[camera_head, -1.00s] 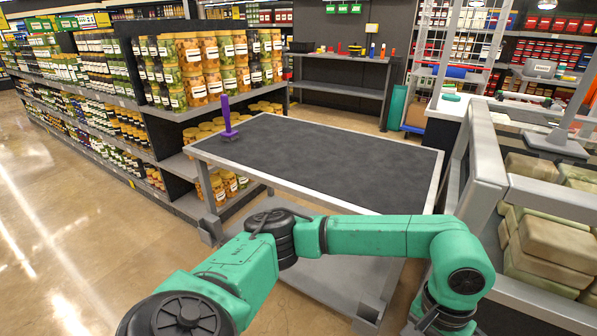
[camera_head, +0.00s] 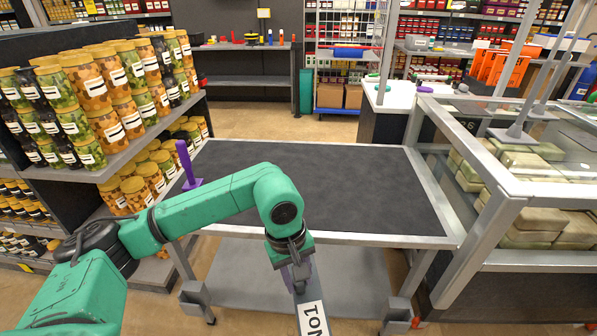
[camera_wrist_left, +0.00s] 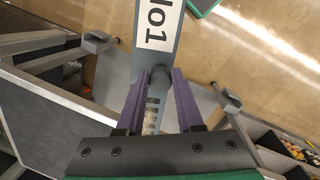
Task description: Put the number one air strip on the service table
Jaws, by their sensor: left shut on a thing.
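The number one air strip (camera_head: 311,316) is a grey flat bar with a white label; part of the lettering, ending in "o1", can be read. It also shows in the left wrist view (camera_wrist_left: 165,52). My left gripper (camera_head: 300,280) is shut on the strip, with its purple fingers (camera_wrist_left: 160,85) on either side of it. The strip hangs in front of the table's near edge, and its lower end runs out of the head view. The service table (camera_head: 320,185) has a bare dark top and a grey frame. My right gripper is not in view.
A purple upright tool (camera_head: 186,165) stands at the table's left edge. Shelves of jars (camera_head: 95,110) are on the left. A glass-sided case with wrapped blocks (camera_head: 490,262) is close on the right. The tabletop's middle is free; a lower shelf (camera_head: 300,275) lies beneath.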

